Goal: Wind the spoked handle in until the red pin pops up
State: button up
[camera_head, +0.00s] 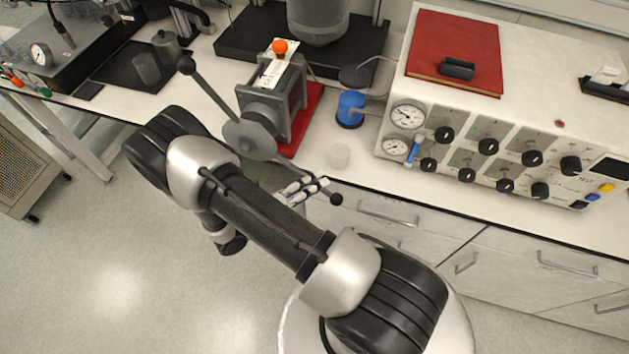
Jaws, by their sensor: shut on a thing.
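The spoked handle (247,139) has a grey round hub on the front of a grey boxy device (268,104). One spoke runs up and left to a black ball end (186,65); another runs down and right to a black ball (336,199). My gripper (312,188) is shut on the lower right spoke, just inboard of its ball. My arm covers the area below and left of the hub. An orange-red ball (280,46) sits on top of the device above a white label. I cannot tell whether it belongs to the red pin.
The device stands on a red base (303,127). Drawers (400,222) lie below the bench edge; open floor is at left.

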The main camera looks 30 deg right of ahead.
grip_shut()
jog(key=f, duration=0.1)
jog(key=w+a+f+m+y+b, duration=0.1)
jog(key=f, duration=0.1)
jog(key=w+f+m+y, duration=0.1)
jog(key=f, duration=0.1)
jog(key=shift+a, duration=0.25)
jog(key=o, duration=0.7)
grip_release()
jog(key=shift+o, duration=0.2)
jog(key=a+r, duration=0.2)
jog(key=a, duration=1)
jog(key=shift+s, duration=0.35)
jog(key=shift+o, duration=0.2)
jog(key=shift+d, duration=0.1)
